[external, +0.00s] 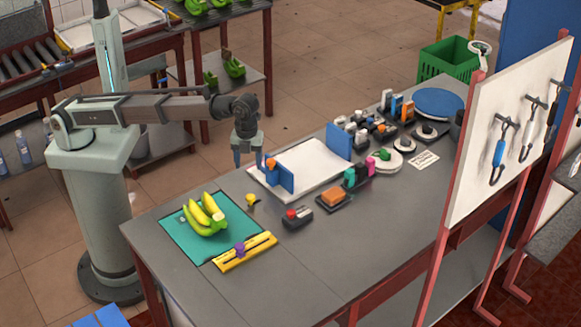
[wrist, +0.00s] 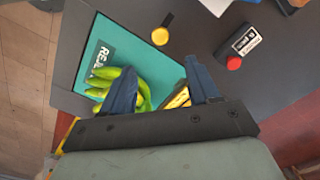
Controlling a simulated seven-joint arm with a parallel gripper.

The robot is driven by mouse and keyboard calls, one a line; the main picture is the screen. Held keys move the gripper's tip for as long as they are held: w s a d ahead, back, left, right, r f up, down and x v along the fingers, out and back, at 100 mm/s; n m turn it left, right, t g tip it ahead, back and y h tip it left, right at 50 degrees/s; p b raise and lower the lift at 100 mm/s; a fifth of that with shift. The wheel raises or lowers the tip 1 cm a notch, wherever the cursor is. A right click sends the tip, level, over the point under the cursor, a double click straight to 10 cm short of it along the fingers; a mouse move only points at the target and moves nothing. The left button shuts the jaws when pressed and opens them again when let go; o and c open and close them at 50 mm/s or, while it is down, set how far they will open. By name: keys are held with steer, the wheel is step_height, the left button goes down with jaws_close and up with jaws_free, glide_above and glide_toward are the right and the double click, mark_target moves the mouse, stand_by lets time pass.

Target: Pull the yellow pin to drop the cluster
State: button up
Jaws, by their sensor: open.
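My gripper (external: 249,162) is open and empty above the table, near the left edge of the white tray. In the wrist view its two dark blue fingers (wrist: 160,75) are spread apart. A banana cluster (external: 207,215), yellow and green, lies on a teal mat (external: 175,222); it also shows in the wrist view (wrist: 103,82), partly hidden behind the left finger. A small yellow-topped piece with a dark base (external: 251,199) stands on the table right of the mat, also in the wrist view (wrist: 160,36); I cannot tell whether it is the yellow pin.
A yellow bar with a purple slider (external: 240,249) lies at the mat's front edge. A dark box with a red button (external: 297,217) sits to the right. The white tray (external: 315,160) holds upright blue pieces. The table's front right is clear.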

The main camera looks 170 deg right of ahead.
mark_target(250, 196)
step_height(250, 196, down, 13)
steer(key=shift+f, duration=0.2)
stand_by(0.4)
jaws_close()
stand_by(0.5)
